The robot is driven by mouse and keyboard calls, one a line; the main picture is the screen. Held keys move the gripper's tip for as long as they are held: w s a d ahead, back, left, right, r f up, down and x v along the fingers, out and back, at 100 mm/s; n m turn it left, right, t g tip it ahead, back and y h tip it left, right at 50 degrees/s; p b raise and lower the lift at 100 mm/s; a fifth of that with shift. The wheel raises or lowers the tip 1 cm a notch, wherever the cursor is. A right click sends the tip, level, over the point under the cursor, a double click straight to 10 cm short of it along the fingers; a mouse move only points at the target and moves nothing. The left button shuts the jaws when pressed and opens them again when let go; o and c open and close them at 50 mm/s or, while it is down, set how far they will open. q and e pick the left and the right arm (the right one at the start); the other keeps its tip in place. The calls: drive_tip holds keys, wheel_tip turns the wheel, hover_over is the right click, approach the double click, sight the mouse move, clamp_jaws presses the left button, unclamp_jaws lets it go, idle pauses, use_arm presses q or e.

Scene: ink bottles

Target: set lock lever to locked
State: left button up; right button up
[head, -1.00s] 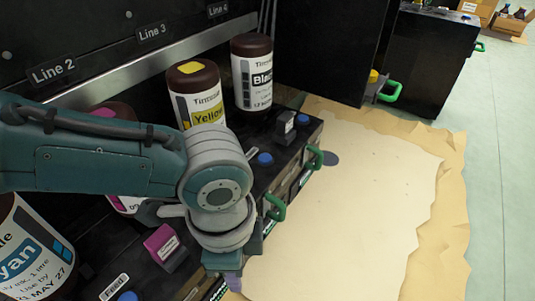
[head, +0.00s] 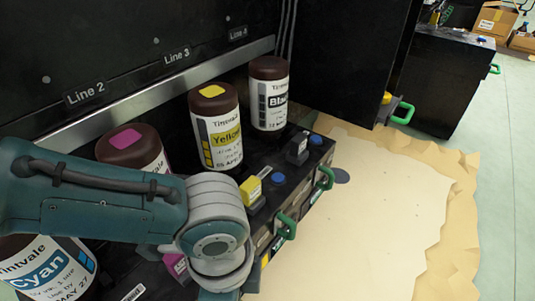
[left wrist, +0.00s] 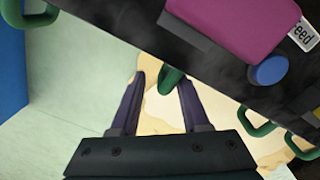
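My left gripper (left wrist: 160,100) is open, with its two dark purple fingers apart. A green lever or handle (left wrist: 171,80) shows between the fingertips in the left wrist view, below the black unit's edge; I cannot tell whether a finger touches it. More green handles (head: 325,178) stick out from the black unit's front in the head view, one of them lower (head: 287,227). I cannot tell which is the lock lever or how it is set. In the head view my left arm's wrist hides the gripper and the handle at it. My right gripper is in neither view.
Bottles marked Cyan (head: 45,270), Yellow (head: 217,128) and Black (head: 269,94) and a magenta-topped bottle (head: 130,146) stand along the unit. A magenta block (left wrist: 245,25) and blue button (left wrist: 268,70) sit near the gripper. Torn paper (head: 350,230) covers the floor at right.

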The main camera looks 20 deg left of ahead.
sight(181, 261)
use_arm(q)
wheel_tip(181, 261, up, 10)
drive_tip(key=p, duration=0.8)
drive_tip(key=shift+w, duration=0.1)
